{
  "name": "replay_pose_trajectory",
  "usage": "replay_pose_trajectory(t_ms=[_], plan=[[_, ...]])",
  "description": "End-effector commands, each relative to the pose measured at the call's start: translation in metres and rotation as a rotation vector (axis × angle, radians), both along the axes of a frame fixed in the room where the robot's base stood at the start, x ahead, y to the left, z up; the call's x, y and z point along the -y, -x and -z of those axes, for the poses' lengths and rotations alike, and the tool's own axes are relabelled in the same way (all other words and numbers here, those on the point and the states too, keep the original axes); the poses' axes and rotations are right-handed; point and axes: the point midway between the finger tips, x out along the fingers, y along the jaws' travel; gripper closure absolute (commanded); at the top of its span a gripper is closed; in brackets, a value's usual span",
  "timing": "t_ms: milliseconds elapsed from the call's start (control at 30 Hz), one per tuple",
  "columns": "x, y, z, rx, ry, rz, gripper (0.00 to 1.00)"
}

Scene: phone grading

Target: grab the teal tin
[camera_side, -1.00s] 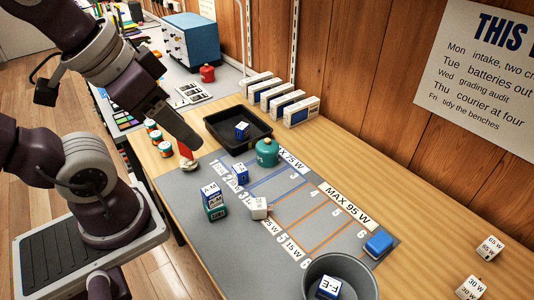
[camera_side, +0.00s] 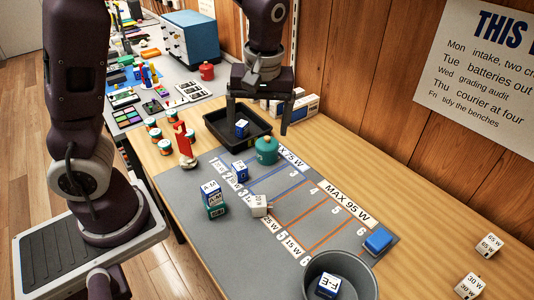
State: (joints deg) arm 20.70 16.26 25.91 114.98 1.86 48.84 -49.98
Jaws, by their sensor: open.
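The teal tin (camera_side: 266,151) is a rounded pot with a small knob on its lid. It stands upright on the grey mat (camera_side: 232,258), just in front of the black tray. My gripper (camera_side: 258,126) points down above the black tray, behind and above the tin. Its two fingers are spread wide and hold nothing. The fingers appear apart from the tin, though the exact height is hard to tell.
The black tray (camera_side: 265,118) holds a blue-and-white block (camera_side: 241,128). Several labelled blocks stand left of the tin, including a stacked pair (camera_side: 211,199). A grey bin (camera_side: 367,284) stands at the front.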

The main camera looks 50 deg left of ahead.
Motion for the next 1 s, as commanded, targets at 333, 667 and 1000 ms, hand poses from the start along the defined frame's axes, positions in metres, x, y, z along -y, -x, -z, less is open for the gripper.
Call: replay_pose_trajectory(t_ms=[333, 667, 1000], plan=[[-0.063, -0.092, 0.170, 0.162, -0.724, -0.443, 0.12], [-0.078, -0.126, 0.215, 0.466, -0.957, -0.421, 0.12], [-0.131, -0.128, 0.237, 0.462, -0.958, -0.426, 0.12]])
